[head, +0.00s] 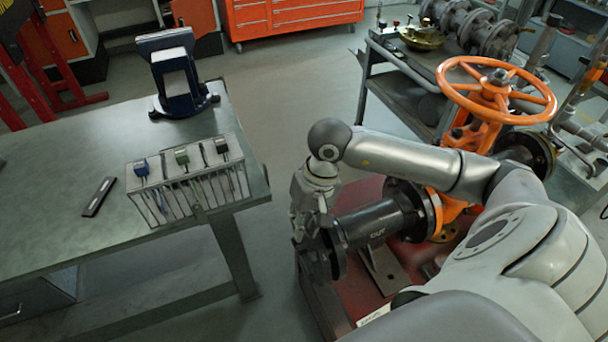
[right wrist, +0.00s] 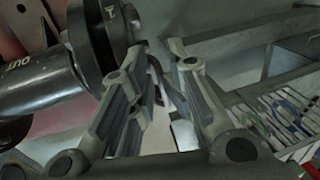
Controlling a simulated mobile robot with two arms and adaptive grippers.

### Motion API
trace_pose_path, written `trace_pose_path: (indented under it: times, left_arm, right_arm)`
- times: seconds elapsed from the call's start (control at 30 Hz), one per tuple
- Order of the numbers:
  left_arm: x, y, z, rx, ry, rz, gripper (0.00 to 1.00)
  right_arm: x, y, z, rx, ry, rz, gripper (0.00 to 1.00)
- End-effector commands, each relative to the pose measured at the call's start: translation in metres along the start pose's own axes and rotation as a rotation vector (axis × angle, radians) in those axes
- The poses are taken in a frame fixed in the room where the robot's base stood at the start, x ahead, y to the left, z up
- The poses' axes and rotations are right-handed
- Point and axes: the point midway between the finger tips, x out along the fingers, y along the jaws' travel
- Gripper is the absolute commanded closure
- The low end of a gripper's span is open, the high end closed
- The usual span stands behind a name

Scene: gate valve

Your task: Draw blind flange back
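A black pipe (head: 372,224) marked "OUT" runs left from the orange valve and ends in round dark flange discs. The outermost disc, which looks like the blind flange (head: 316,262), is partly hidden by my gripper. My right gripper (head: 303,232) hangs at this end, pointing down. In the right wrist view, the pipe (right wrist: 45,80) and its dark end flange (right wrist: 98,35) are at upper left, beside the left finger. The two fingers of my right gripper (right wrist: 160,62) stand apart. I cannot tell whether they touch the flange. My left gripper is not in view.
The orange handwheel (head: 496,88) stands at the right. A green-grey workbench (head: 60,235) at left holds a tool rack (head: 190,178), a dark stand (head: 182,85) and a small black bar (head: 98,197). Clear floor separates bench and valve. A cart (head: 400,75) stands behind.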

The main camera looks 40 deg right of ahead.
Motion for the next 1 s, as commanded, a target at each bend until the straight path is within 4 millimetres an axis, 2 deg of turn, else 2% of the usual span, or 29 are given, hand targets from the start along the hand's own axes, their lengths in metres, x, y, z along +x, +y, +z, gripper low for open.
trace_pose_path:
  times: [0.13,0.27,0.5,0.7,0.83,1.0]
  left_arm:
    - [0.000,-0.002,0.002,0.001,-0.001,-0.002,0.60]
    - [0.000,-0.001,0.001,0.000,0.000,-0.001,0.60]
    - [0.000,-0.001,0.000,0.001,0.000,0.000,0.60]
    - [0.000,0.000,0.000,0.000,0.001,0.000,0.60]
    - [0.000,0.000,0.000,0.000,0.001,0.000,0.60]
    - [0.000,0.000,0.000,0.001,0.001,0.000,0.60]
  right_arm:
    - [-0.003,0.001,0.000,0.001,-0.001,0.004,0.84]
    - [-0.019,0.001,-0.002,0.000,0.005,0.002,0.84]
    - [-0.071,-0.001,-0.002,-0.001,0.008,0.002,0.84]
    - [-0.105,-0.002,-0.002,0.000,0.004,0.001,0.84]
    - [-0.116,-0.002,-0.001,-0.001,0.001,0.001,0.84]
    - [-0.120,-0.002,0.000,-0.001,-0.001,0.002,0.84]
